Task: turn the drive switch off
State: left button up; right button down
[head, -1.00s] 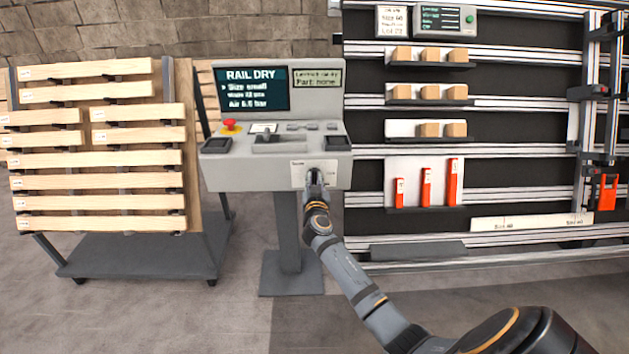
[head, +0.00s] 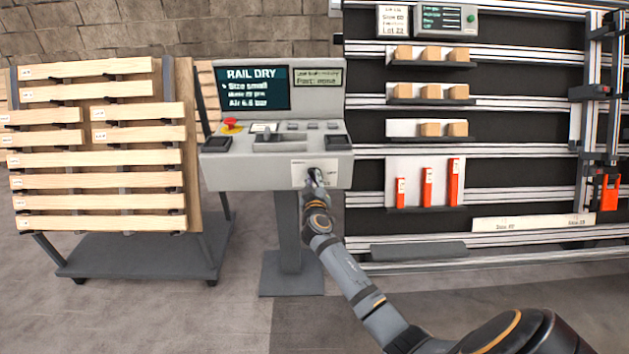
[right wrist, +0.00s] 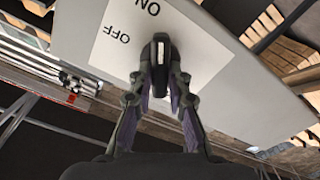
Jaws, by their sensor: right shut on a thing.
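The drive switch (right wrist: 161,50) is a dark knob with a pale line on a white label plate (right wrist: 100,45) marked ON and OFF. In the right wrist view the knob points up the picture, toward the ON side, with OFF to its left. My right gripper (right wrist: 161,82) is shut on the knob, one finger on each side. In the head view my right gripper (head: 315,180) is at the plate on the front of the grey console (head: 235,175) and hides most of the knob. My left gripper is not in view.
The console has a RAIL DRY screen (head: 254,88) and a red stop button (head: 230,123). A rack of wooden boards (head: 100,160) stands at left. At right a railed wall holds small wooden blocks and orange pieces (head: 427,187). Floor in front is clear.

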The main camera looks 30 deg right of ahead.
jog(key=n, duration=0.4)
jog(key=shift+a+f+n, duration=0.1)
jog(key=shift+f+n, duration=0.05)
jog(key=shift+n, duration=0.25)
jog(key=shift+n+p, duration=0.45)
jog(key=shift+n, duration=0.45)
jog(key=n+p, duration=0.1)
jog(key=n, duration=0.2)
jog(key=shift+f+n, duration=0.15)
jog(key=shift+n, duration=0.85)
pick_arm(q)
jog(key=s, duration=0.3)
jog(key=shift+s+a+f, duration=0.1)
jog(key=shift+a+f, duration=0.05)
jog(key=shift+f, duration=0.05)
pick_arm(e)
jog(key=shift+f, duration=0.1)
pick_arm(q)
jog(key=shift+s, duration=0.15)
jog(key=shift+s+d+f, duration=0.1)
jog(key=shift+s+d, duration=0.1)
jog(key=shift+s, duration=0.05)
pick_arm(e)
jog(key=c, duration=1.3)
grip_release()
jog(key=shift+w+a+n, duration=0.1)
jog(key=shift+n, duration=0.2)
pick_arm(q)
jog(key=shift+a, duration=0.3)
